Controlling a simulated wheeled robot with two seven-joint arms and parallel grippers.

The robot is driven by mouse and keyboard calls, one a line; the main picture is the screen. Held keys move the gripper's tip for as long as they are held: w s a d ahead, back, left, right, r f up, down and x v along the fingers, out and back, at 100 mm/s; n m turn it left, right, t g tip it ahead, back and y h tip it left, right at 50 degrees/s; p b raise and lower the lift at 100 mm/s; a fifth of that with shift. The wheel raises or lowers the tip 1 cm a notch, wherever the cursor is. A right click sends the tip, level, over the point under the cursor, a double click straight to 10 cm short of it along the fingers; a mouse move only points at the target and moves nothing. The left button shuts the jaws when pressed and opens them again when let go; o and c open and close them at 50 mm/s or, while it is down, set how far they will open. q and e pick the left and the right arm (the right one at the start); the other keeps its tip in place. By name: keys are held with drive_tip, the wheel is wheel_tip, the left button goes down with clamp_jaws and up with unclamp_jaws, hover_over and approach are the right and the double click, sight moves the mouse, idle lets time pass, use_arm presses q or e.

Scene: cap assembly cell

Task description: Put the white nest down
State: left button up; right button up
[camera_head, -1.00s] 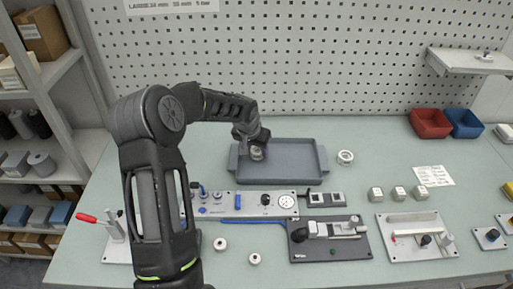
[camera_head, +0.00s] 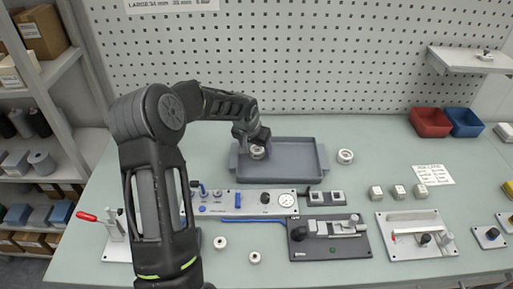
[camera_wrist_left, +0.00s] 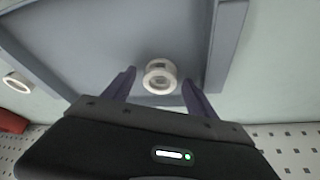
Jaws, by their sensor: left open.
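The white nest (camera_wrist_left: 160,77) is a round ring-shaped piece with a hole in its middle. In the left wrist view it sits on the grey tray (camera_wrist_left: 85,35), between the fingers of my left gripper (camera_wrist_left: 158,90), with a gap on each side. The fingers are open and do not touch it. In the head view the nest (camera_head: 257,152) shows at the tip of my left gripper (camera_head: 254,143), inside the left part of the tray (camera_head: 300,176). The gripper hides part of it there. My right gripper is not in view.
Another white ring (camera_head: 345,156) lies right of the tray. A panel with a gauge (camera_head: 240,203) stands in front of it. Two small white rings (camera_head: 254,257) lie near the front. Red (camera_head: 431,122) and blue (camera_head: 465,122) bins stand at the back right.

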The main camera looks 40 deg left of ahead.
use_arm(q)
drive_tip(key=b+v, duration=0.2)
drive_tip(key=v, duration=1)
